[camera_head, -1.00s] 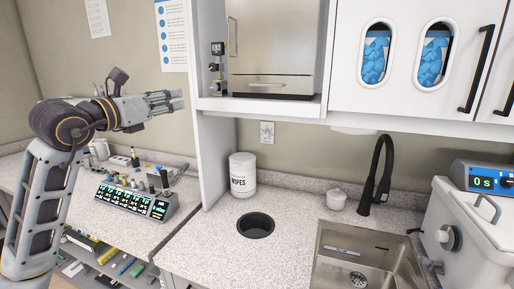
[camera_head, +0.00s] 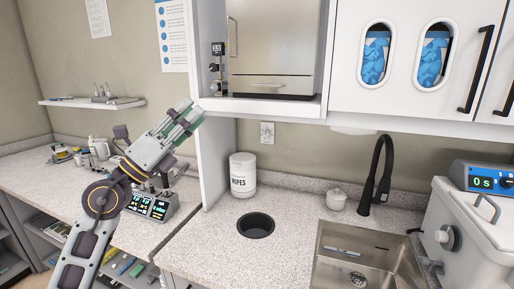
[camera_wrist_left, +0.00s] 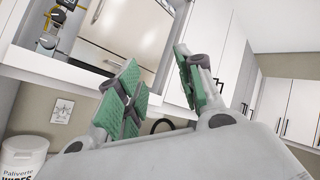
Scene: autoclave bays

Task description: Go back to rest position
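My left gripper (camera_head: 186,116) is raised over the left counter, beside the white side panel below the cabinet. In the left wrist view its green-padded fingers (camera_wrist_left: 160,92) stand apart with nothing between them, so it is open and empty. My left arm hides part of the black device with lit displays (camera_head: 152,206). My right gripper is in neither view.
A white wipes tub (camera_head: 243,181) stands near a round counter hole (camera_head: 256,226). The sink (camera_head: 350,255) and black faucet (camera_head: 377,170) are to the right. A steel autoclave (camera_head: 270,50) sits in the upper bay. A wall shelf (camera_head: 92,102) is at left.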

